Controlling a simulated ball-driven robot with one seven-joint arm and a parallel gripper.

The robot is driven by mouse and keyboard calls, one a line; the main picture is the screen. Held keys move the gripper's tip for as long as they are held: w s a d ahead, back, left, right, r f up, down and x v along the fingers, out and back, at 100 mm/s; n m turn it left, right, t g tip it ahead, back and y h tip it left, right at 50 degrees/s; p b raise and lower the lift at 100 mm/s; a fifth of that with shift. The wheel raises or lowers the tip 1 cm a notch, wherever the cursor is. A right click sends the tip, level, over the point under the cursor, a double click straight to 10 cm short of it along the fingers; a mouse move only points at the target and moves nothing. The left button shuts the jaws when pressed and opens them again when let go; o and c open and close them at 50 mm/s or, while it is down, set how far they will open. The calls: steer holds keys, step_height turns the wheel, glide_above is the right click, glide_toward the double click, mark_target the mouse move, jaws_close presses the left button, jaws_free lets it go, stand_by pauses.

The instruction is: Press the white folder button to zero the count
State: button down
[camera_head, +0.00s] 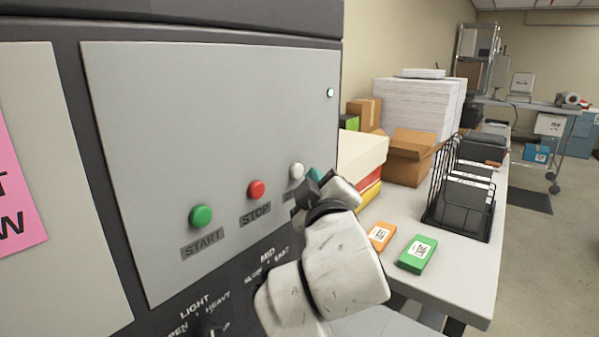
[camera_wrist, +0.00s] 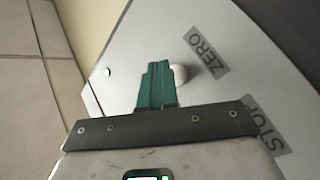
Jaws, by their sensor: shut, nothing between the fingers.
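The white button (camera_head: 296,170) sits on the grey machine panel, right of the red STOP button (camera_head: 257,190) and the green START button (camera_head: 201,216). My gripper (camera_head: 312,174) is just right of the white button, its green fingertips close to the panel. In the wrist view the shut green fingers (camera_wrist: 158,84) are beside the white button (camera_wrist: 180,74) and partly overlap its edge. The ZERO label (camera_wrist: 206,57) lies beside the button. I cannot tell whether the fingers touch it.
A small lit lamp (camera_head: 330,93) is at the panel's upper right. A white table (camera_head: 470,285) on the right holds a green box (camera_head: 417,254), an orange box (camera_head: 381,236), a black wire rack (camera_head: 463,222), a cardboard box (camera_head: 408,160) and paper stacks (camera_head: 415,105).

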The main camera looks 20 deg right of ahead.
steer(key=shift+w+a, duration=0.2)
steer(key=shift+w, duration=0.05)
steer(key=shift+w+a, duration=0.25)
steer(key=shift+w, duration=0.15)
stand_by(1.0)
steer(key=shift+s, duration=0.1)
steer(key=shift+s+d+p, duration=0.4)
steer(key=shift+s+d, duration=0.1)
steer(key=shift+s, duration=0.15)
steer(key=s+d+p, duration=0.1)
steer(key=s, duration=0.1)
steer(key=s+d+p, duration=0.1)
steer(key=s+d, duration=0.1)
stand_by(0.4)
stand_by(0.6)
